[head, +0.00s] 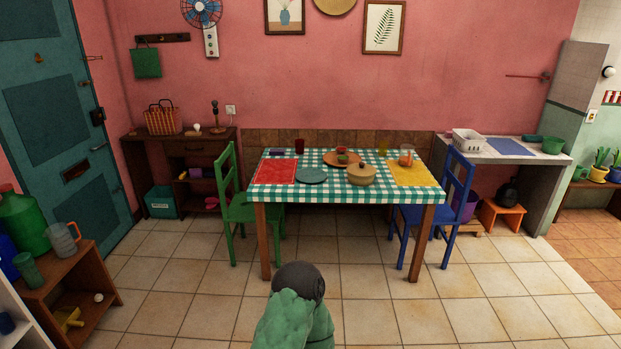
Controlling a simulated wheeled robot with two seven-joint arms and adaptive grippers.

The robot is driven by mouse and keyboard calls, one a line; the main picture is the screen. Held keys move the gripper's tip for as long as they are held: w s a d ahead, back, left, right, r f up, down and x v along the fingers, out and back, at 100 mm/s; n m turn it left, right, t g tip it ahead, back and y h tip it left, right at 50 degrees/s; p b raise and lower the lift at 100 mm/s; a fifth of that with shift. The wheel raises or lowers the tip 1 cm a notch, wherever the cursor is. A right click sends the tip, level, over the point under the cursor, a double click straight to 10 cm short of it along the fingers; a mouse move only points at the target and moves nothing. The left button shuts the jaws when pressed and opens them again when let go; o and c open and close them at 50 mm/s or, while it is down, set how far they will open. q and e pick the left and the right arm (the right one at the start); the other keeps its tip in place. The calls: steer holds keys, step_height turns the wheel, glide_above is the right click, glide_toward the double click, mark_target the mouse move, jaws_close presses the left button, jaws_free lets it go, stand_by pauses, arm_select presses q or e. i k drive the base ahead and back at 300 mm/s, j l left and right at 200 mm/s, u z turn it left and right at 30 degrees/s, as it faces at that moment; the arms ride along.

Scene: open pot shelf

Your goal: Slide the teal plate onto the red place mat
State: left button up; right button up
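The teal plate (311,175) lies flat on the green-and-white checked tablecloth, near the table's front edge and left of its middle. The red place mat (275,171) lies at the table's left end, directly left of the plate. The plate's left rim is very close to the mat's right edge; I cannot tell if they touch. Most or all of the plate is off the mat. No gripper of mine shows in the head view, so I see nothing holding either thing.
The table (322,194) also holds a lidded tan pot (361,175) right of the plate, a brown tray behind, a dark red cup (299,146) and a yellow mat (412,174). A green chair (236,212) and blue chair (446,207) flank it. Tiled floor lies in front.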

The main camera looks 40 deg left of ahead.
mark_target(312, 176)
steer(key=i+j, duration=0.7)
